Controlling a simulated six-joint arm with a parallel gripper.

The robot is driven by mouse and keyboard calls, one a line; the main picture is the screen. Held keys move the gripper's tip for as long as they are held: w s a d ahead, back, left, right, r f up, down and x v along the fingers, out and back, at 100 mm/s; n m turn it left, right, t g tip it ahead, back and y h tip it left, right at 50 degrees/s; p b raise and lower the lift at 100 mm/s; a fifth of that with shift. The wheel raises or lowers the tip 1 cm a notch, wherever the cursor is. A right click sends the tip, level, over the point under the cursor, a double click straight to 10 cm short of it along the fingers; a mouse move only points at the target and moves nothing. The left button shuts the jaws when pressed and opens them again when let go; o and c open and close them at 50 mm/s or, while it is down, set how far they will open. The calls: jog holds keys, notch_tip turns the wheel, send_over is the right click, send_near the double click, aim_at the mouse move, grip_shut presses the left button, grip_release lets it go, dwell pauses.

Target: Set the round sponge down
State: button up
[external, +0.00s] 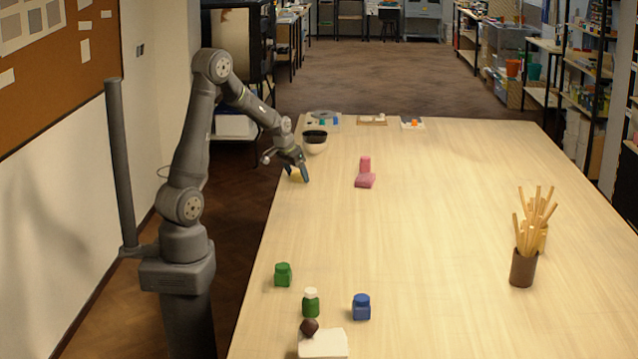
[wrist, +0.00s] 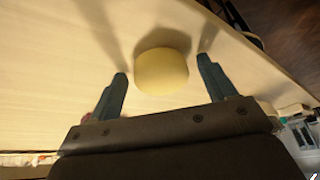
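The round sponge (wrist: 162,72) is pale yellow and lies on the table, between and slightly beyond my fingertips in the wrist view. My gripper (wrist: 162,68) is open, with a visible gap between each finger and the sponge. In the external view my gripper (external: 297,178) is low over the left edge of the table (external: 420,240), pointing down.
A bowl with a dark rim (external: 315,144) stands just behind my gripper, and a pink object (external: 365,177) stands to its right. Green jars (external: 283,275) and a blue jar (external: 361,308) are in front. A brown cup of sticks (external: 523,268) is at right. The table's middle is clear.

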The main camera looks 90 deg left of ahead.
aim_at(297, 172)
jog(key=v, duration=1.2)
jog(key=shift+r, duration=0.2)
jog(key=shift+a, duration=0.1)
jog(key=x, duration=1.2)
jog(key=shift+r, duration=1.4)
